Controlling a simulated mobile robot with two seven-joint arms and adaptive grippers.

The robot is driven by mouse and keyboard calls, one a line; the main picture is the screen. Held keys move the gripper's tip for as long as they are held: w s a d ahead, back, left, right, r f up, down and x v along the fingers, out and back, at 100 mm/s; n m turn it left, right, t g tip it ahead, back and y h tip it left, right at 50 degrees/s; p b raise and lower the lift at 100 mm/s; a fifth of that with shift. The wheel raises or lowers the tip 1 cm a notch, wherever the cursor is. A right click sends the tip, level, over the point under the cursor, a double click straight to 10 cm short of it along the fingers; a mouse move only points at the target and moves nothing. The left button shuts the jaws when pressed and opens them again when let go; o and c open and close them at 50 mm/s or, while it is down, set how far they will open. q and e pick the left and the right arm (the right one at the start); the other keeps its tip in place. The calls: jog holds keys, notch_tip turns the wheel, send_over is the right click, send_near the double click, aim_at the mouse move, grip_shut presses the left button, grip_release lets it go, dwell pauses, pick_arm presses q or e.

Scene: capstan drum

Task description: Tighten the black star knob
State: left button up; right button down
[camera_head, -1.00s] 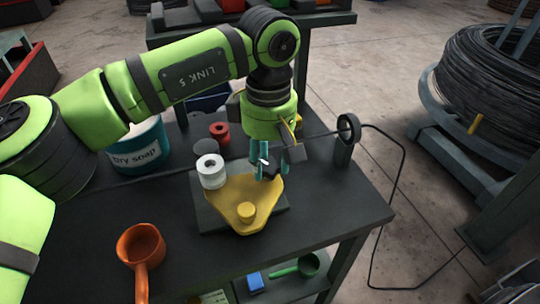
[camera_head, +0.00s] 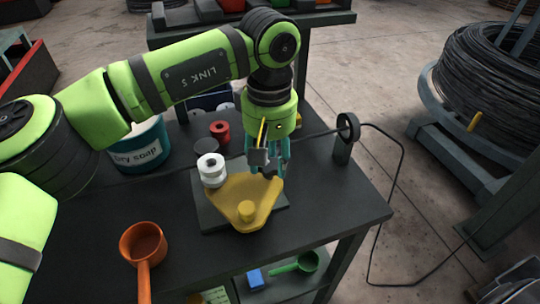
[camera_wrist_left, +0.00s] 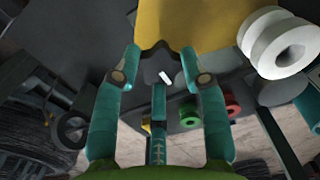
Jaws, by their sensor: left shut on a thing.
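The black star knob (camera_wrist_left: 156,66) shows as a dark shape with a white mark between the fingertips in the left wrist view. In the head view it is mostly hidden by the fingers. It sits at the back right corner of a yellow plate (camera_head: 239,192), which lies on a dark base on the bench. My left gripper (camera_head: 269,168) points down over that corner, its teal fingers around the knob. It also shows in the left wrist view (camera_wrist_left: 161,58), shut on the knob. My right gripper is not in view.
A red spool (camera_head: 219,131) and a soap tub (camera_head: 145,147) stand behind. An orange ladle (camera_head: 144,244) lies front left. A wheel on a post (camera_head: 347,128) stands right. The bench's front right is clear.

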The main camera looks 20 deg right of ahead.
pick_arm(q)
jog(key=shift+w+a+r, duration=0.1)
jog(key=shift+w+r, duration=0.05)
jog(key=shift+w, duration=0.05)
jog(key=o, duration=1.1)
jog(key=shift+o, duration=0.2)
jog(key=shift+w, duration=0.1)
jog(key=shift+r, duration=0.2)
notch_tip(320, 180, up, 11)
jog(key=shift+r, duration=0.2)
